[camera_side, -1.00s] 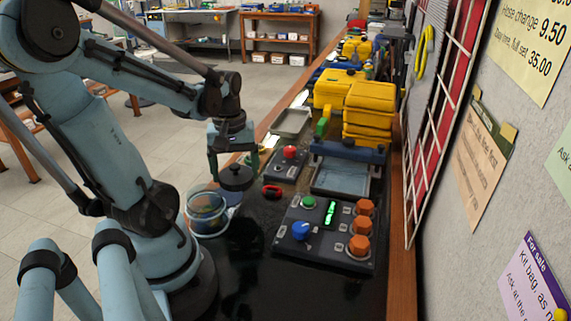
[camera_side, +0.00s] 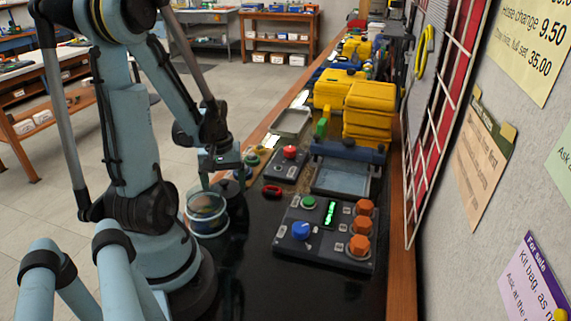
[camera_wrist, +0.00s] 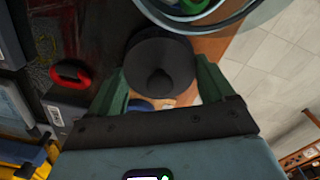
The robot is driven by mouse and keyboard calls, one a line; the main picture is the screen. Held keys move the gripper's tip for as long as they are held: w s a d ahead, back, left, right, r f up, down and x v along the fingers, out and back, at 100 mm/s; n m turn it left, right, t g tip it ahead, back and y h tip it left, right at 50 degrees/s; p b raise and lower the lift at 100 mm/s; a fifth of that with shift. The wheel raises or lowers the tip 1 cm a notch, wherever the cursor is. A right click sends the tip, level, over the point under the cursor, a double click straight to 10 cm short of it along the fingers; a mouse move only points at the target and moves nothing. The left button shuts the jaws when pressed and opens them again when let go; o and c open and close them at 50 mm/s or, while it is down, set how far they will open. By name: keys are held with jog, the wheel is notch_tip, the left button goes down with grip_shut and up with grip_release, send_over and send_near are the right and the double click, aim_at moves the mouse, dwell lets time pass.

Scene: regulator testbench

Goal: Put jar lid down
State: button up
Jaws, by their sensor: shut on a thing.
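The jar lid (camera_wrist: 160,66) is a dark round disc with a knob on top. In the wrist view it sits between the green fingers of my gripper (camera_wrist: 162,82), which is shut on it. In the side view my gripper (camera_side: 223,172) is low behind the clear jar (camera_side: 207,226), and the lid is largely hidden there. The jar stands open at the bench's left side with colourful contents; its rim (camera_wrist: 213,20) shows at the top of the wrist view. I cannot tell whether the lid touches the bench.
A red ring-like clip (camera_side: 272,191) lies right of the jar. The regulator panel (camera_side: 325,240) with orange knobs and a box with a red knob (camera_side: 289,154) stand further right. The black bench top (camera_side: 250,262) in front is clear.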

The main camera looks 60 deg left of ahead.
aim_at(224, 181)
jog(key=shift+f, duration=0.25)
jog(key=o, duration=0.9)
jog(key=shift+r, duration=0.15)
notch_tip(224, 181, up, 12)
jog(key=w+d+m+t, duration=0.2)
jog(key=w+d+m, duration=0.2)
jog(key=d, duration=0.3)
jog(key=w+d+m+t, duration=0.2)
jog(key=w+d+m, duration=0.2)
jog(key=d, duration=0.3)
jog(key=w+d+r+m+t, duration=0.1)
jog(key=w+d+m+t, duration=0.2)
jog(key=d+m, duration=0.3)
jog(key=shift+w+d, duration=0.55)
